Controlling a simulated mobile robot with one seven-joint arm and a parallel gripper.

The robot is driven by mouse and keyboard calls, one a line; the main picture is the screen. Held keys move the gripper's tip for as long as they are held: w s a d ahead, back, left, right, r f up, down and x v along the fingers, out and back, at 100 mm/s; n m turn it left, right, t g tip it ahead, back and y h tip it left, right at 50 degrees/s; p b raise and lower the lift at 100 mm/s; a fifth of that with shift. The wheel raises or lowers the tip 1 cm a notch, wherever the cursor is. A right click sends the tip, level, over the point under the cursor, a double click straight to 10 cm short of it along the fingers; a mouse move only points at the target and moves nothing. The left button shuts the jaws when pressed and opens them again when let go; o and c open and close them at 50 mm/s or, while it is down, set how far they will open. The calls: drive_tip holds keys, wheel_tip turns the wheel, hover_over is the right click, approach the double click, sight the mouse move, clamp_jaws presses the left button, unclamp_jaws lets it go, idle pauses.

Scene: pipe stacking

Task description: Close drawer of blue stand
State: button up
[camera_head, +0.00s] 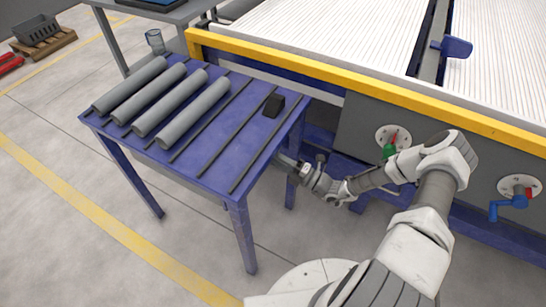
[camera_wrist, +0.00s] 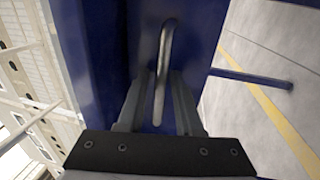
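The blue stand (camera_head: 222,150) is a blue table with dark ribs on its top. My gripper (camera_head: 287,162) is at its right side, just below the tabletop edge and partly hidden by it. In the wrist view, a metal bar handle (camera_wrist: 165,60) stands out from a blue panel (camera_wrist: 197,35), which looks like the drawer front. My gripper (camera_wrist: 158,105) has its two fingers apart, one on each side of the handle, with gaps visible. Contact with the handle or panel is not clear. How far the drawer stands out cannot be told; the head view does not show it clearly.
Several grey pipes (camera_head: 180,100) lie on the stand's left part, with a small black block (camera_head: 274,105) at its back right. A machine with a yellow rail (camera_head: 350,82) and valve handles (camera_head: 390,148) is behind my arm. Floor at the front left is clear.

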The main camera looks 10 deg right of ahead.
drive_tip(key=shift+s, duration=0.1)
idle(0.3)
drive_tip(key=p+v, duration=0.1)
drive_tip(key=v, duration=1.6)
drive_tip(key=shift+d, duration=0.2)
drive_tip(key=shift+s, duration=0.1)
drive_tip(key=s+a+r+n+g+h, duration=0.2)
drive_tip(key=r+n+g+h, duration=0.2)
drive_tip(key=r+n+g, duration=0.55)
drive_tip(key=s+a+r+n+g+h, duration=0.2)
drive_tip(key=a+r+n+g+h, duration=0.15)
drive_tip(key=r+n, duration=1.1)
drive_tip(key=s+r+n+t+h, duration=0.3)
drive_tip(key=s+r+n+h, duration=0.1)
drive_tip(key=r+n, duration=0.4)
drive_tip(key=s+a+r+n+t+h, duration=0.1)
drive_tip(key=s+r+n+t+h, duration=0.2)
drive_tip(key=n, duration=0.8)
drive_tip(key=s+r+h, duration=0.2)
drive_tip(key=s+r, duration=0.2)
drive_tip(key=r, duration=0.1)
drive_tip(key=shift+s+a+t, duration=0.2)
drive_tip(key=shift+s+t, duration=0.1)
drive_tip(key=shift+t, duration=0.1)
